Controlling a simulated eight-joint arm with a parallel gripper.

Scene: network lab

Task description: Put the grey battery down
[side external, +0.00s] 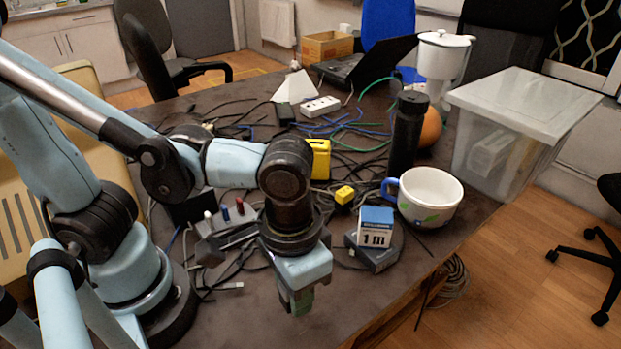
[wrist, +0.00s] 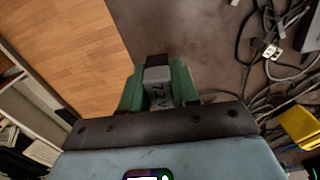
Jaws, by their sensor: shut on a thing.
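My gripper (side external: 300,303) points down at the near side of the table, in front of the small boxes. In the wrist view its green fingers (wrist: 158,88) are shut on the grey battery (wrist: 158,94), which has dark lettering and a dark end. In the side external view the fingers mostly hide the battery. I cannot tell whether the battery touches the tabletop or how high it is held.
The dark table (side external: 370,305) is bare around my gripper, with its edge close by. Cables and a grey device (side external: 228,240) lie to the left. A blue-and-white box (side external: 375,227) and a mug (side external: 430,195) stand to the right.

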